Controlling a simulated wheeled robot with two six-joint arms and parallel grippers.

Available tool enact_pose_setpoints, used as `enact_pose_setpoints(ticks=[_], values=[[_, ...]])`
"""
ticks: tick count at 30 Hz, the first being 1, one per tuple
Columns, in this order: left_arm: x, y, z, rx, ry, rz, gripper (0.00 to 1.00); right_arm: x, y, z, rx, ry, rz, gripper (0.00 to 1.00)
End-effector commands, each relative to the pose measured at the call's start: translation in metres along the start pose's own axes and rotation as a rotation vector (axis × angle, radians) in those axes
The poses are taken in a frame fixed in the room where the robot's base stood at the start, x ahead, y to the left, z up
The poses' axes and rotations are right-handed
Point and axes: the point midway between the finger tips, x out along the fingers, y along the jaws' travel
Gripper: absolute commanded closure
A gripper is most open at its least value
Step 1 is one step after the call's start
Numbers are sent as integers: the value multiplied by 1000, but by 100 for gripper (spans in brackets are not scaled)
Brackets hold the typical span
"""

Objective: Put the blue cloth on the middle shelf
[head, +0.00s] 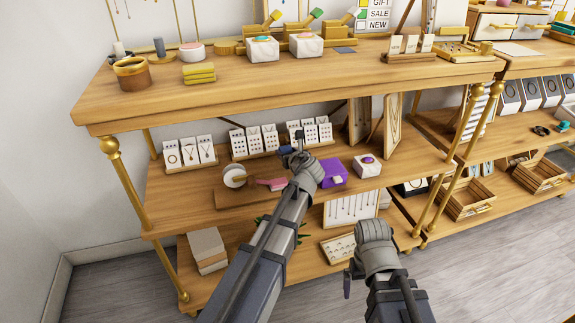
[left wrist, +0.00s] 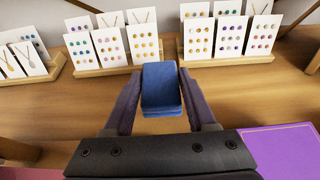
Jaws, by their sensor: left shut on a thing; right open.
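The blue cloth (left wrist: 161,88) is a small folded stack, held between the fingers of my left gripper (left wrist: 162,100) in the left wrist view. The cloth appears just above the wooden board; contact cannot be told. My right gripper (head: 350,276) is open and empty, low in front of the bottom shelf, with its fingers mostly hidden by its wrist.
Earring card stands (head: 268,141) line the back of the middle shelf. A purple box (head: 333,173) and a white box (head: 366,165) stand right of my left arm. A wooden tray (head: 228,199) with a white roll is left. The top shelf (head: 250,90) overhangs.

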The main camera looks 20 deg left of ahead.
Motion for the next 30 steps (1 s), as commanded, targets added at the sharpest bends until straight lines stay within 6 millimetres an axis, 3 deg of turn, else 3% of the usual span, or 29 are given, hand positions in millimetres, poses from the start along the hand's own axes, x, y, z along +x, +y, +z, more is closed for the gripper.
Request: enact_pose_setpoints(ticks=[9,23,24,30], values=[[14,0,-34,0,0,0,98,36,-4,-2,-1,1,-2,0],[16,0,-38,0,0,0,98,41,-5,-3,0,1,-3,0],[15,0,-36,0,0,0,39,39,-4,-2,0,1,-3,0],[15,0,-36,0,0,0,16,38,-4,-2,0,1,-3,0]])
